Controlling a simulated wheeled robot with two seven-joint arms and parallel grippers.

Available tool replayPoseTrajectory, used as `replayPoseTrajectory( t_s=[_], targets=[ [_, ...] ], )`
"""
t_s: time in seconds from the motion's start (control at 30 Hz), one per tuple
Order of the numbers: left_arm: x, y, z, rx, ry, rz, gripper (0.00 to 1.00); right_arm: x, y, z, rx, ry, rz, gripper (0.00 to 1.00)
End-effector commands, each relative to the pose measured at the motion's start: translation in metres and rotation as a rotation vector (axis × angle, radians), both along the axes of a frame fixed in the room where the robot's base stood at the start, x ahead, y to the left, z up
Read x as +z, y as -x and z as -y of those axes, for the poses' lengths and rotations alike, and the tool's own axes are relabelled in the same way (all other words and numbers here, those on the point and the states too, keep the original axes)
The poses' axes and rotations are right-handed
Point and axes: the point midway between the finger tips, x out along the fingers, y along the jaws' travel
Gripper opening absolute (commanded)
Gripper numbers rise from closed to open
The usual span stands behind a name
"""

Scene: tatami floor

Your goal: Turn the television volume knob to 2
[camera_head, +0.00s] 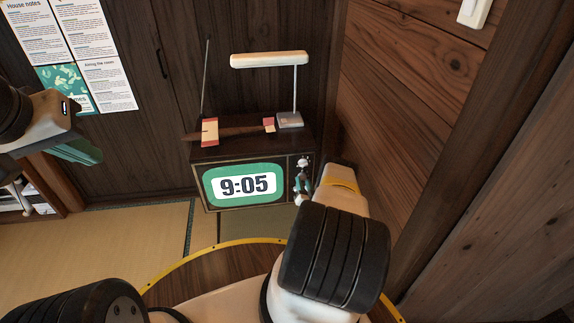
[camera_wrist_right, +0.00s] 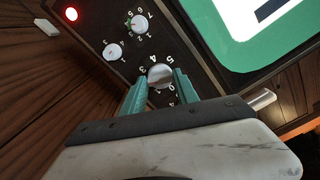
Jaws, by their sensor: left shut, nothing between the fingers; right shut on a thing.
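The television (camera_head: 212,196) stands by the back wall, its green screen reading 9:05. Its knob panel is at the right of the screen, partly hidden by my right arm. In the right wrist view the panel carries a large silver knob (camera_wrist_right: 160,75) with numbers around it, a second numbered knob (camera_wrist_right: 139,24) and a smaller knob (camera_wrist_right: 113,51). My right gripper (camera_head: 299,187) is at the panel; its green fingers (camera_wrist_right: 160,88) are shut on the large silver knob. I cannot tell its setting or read a volume label. My left gripper (camera_head: 92,152) is shut and empty, far left.
A desk lamp (camera_head: 270,59) and a dark flat piece with red-and-white ends (camera_head: 210,132) are on the television top, with an antenna (camera_head: 206,80). A wood wall (camera_head: 430,110) rises close on the right. Tatami floor (camera_head: 120,235) is open at left.

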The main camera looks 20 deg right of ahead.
Motion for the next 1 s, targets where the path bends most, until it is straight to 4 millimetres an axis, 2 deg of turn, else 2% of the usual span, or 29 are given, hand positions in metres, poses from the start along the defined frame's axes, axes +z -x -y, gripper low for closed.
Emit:
replayPoseTrajectory(
  t_s=[0.43, 1.0],
  targets=[
    [0.0, 0.0, 0.0, 0.0, 0.0, 0.0, 0.0, -0.0002, 0.0006, 0.0015, -0.002, 0.25, -0.06, 0.0],
    [0.0, 0.0, 0.0, 0.0, 0.0, 0.0, 0.0, -0.0001, 0.0006, 0.0016, -0.003, 0.297, -0.07, 0.0]
  ],
)
